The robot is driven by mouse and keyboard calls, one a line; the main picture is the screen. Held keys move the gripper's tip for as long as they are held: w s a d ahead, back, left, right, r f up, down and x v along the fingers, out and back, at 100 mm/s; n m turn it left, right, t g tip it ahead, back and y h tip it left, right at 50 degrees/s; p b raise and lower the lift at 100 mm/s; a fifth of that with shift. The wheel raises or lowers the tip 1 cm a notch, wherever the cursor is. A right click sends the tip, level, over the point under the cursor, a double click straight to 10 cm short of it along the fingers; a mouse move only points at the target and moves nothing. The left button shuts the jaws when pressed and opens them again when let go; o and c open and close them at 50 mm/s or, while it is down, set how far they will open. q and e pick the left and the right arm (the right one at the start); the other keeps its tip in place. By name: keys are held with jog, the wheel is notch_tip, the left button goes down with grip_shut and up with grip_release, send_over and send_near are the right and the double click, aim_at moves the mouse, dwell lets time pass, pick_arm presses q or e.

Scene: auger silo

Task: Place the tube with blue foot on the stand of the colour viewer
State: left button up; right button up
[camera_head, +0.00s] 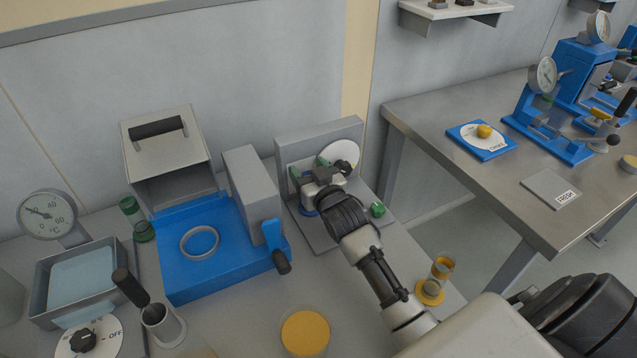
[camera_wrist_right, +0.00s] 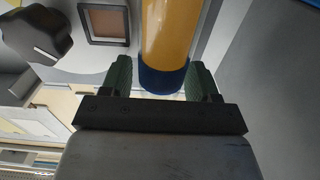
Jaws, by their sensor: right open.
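The colour viewer (camera_head: 296,150) is a grey upright panel on a grey base, with a white disc and a black knob. My right gripper (camera_head: 312,176) is in front of its panel, open. In the right wrist view the tube with blue foot (camera_wrist_right: 167,35), amber with a dark blue end, is between the open green fingertips (camera_wrist_right: 160,80). Narrow gaps show beside it. In the head view only a bit of its blue foot (camera_head: 308,210) shows low at the viewer; the gripper hides the rest. Whether it rests fully on the stand is hidden. My left gripper is not in view.
Left of the viewer stands a blue machine (camera_head: 190,283) with a grey block and lever. A green-ended tube (camera_head: 135,215) is behind it at left. A yellow-footed tube (camera_head: 438,277) stands near the right edge. A yellow-filled round dish (camera_head: 305,333) is in front.

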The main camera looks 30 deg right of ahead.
jog(key=s, duration=1.1)
jog(key=shift+s+a+b, duration=0.3)
jog(key=shift+s+b, duration=0.05)
jog(key=shift+b, duration=0.05)
dwell(0.3)
